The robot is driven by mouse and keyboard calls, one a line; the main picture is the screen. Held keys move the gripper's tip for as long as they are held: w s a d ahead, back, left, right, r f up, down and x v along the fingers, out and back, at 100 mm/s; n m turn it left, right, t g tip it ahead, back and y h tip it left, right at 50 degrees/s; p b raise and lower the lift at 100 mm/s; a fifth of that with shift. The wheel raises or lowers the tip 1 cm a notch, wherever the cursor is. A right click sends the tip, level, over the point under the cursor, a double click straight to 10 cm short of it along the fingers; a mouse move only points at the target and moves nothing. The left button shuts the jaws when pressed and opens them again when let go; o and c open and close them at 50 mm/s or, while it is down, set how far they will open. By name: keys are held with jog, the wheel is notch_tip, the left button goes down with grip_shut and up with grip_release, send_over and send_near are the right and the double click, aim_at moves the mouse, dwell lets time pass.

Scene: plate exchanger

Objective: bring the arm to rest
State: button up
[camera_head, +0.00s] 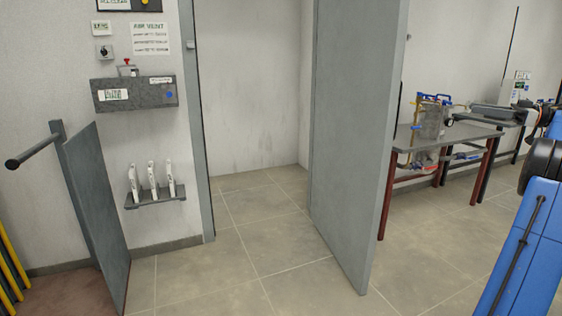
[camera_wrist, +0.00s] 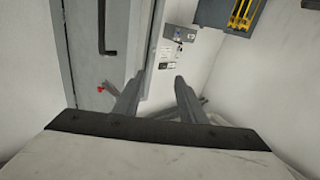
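My gripper (camera_wrist: 159,79) shows in the wrist view with its two grey fingers apart and nothing held between them. It points toward a white wall and a grey door or panel with a dark handle (camera_wrist: 101,50). A red-tipped piece (camera_wrist: 99,90) shows just left of the fingers. My blue arm (camera_head: 520,250) rises at the right edge of the head view. I cannot make out the gripper itself in the head view.
A grey door (camera_head: 355,130) stands open beside a doorway with clear tiled floor. A table (camera_head: 448,137) with blue-handled valves and piping stands at the right. A shelf with several white items (camera_head: 155,200) and a grey box (camera_head: 135,94) are on the left wall. A grey panel (camera_head: 95,200) juts out left.

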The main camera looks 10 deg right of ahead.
jog(key=w+a+r+m+t+h, duration=0.3)
jog(key=w+a+r+t+h, duration=0.35)
jog(key=w+a+r, duration=0.75)
jog(key=s+a+r+m+t+h, duration=0.2)
jog(key=a+m+t+h, duration=0.1)
jog(key=a+m+h, duration=0.6)
jog(key=s+a+f+g, duration=0.5)
jog(key=s+a+f, duration=0.6)
jog(key=s+f, duration=0.4)
jog(key=s+a+f+n+g+y, duration=0.1)
jog(key=s+a+f+g, duration=0.5)
jog(key=s+a+f, duration=0.5)
jog(key=s+a+f+n+g+y, duration=0.1)
jog(key=s+a+f+g, duration=0.5)
jog(key=s+a+f, duration=0.6)
jog(key=s+f, duration=0.6)
jog(key=f, duration=0.6)
jog(key=shift+s, duration=0.4)
